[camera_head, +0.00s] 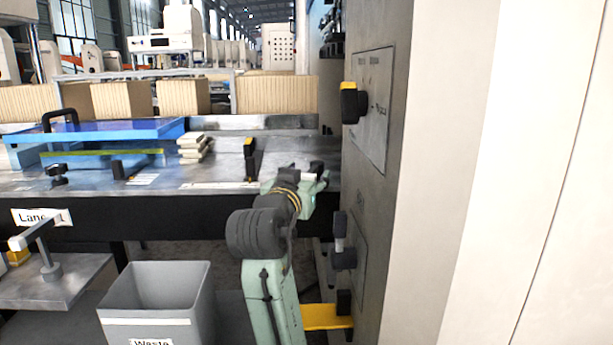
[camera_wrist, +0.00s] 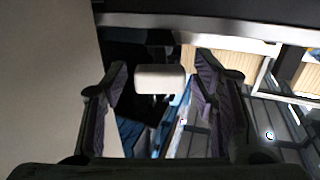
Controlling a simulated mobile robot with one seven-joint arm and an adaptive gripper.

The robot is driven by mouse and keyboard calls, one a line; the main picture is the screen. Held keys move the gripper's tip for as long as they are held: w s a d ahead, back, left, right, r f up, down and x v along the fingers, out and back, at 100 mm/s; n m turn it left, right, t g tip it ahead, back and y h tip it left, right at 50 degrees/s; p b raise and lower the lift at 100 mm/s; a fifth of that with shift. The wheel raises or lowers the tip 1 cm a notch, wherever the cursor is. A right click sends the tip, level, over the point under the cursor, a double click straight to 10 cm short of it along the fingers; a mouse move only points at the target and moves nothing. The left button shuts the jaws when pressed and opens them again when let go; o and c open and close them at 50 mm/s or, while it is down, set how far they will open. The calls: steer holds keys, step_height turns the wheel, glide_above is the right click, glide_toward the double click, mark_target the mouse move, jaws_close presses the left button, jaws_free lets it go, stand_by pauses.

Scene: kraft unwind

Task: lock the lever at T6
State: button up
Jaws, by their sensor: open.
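My gripper (camera_head: 316,178) is open at the end of my green arm, close to the grey machine side in the head view. In the wrist view, my gripper (camera_wrist: 162,64) has its two dark fingers spread apart. A pale, blunt-ended handle (camera_wrist: 160,79) shows between the fingers, apart from both, with dark hardware behind it. It may be the lever's handle. No T6 label is readable, so I cannot tell which lever is T6. A lever with a grey tip (camera_head: 343,240) sits on the lower panel, below my gripper. A black knob with a yellow top (camera_head: 352,103) sits on the upper panel.
The grey machine side (camera_head: 385,200) stands close on the right. A metal table (camera_head: 215,188) holds a blue tray (camera_head: 110,130), a pale stack (camera_head: 194,147) and a black-and-yellow upright piece (camera_head: 249,160). A grey waste bin (camera_head: 158,300) stands at lower left.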

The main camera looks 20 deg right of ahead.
steer(key=shift+c, duration=0.5)
jaws_close()
